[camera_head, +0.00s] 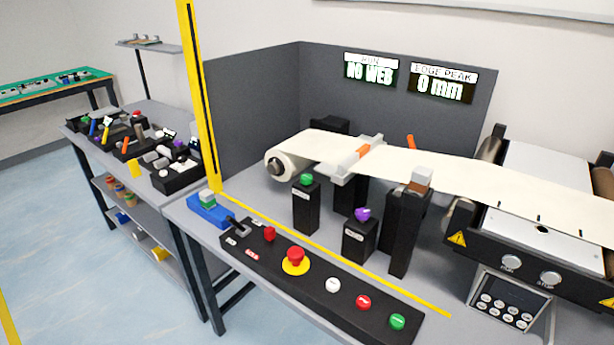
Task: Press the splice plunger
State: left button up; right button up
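No part marked as the splice plunger can be read in the head view. Several raised parts stand beside the white web (450,172): a black post with a green knob (306,179), a short black box with a purple knob (362,214), and a taller black post with a grey block (421,179) on top. Their small labels are too small to read. A grey bracket with an orange bar (357,155) crosses the web near the white roll (289,166). Neither of my grippers is in view.
A black control panel (330,307) with a lever, red, white and green buttons lies along the front edge. A yellow post (197,95) rises at left. Displays (370,72) read "NO WEB" and "0 mm". A roller machine (545,220) fills the right.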

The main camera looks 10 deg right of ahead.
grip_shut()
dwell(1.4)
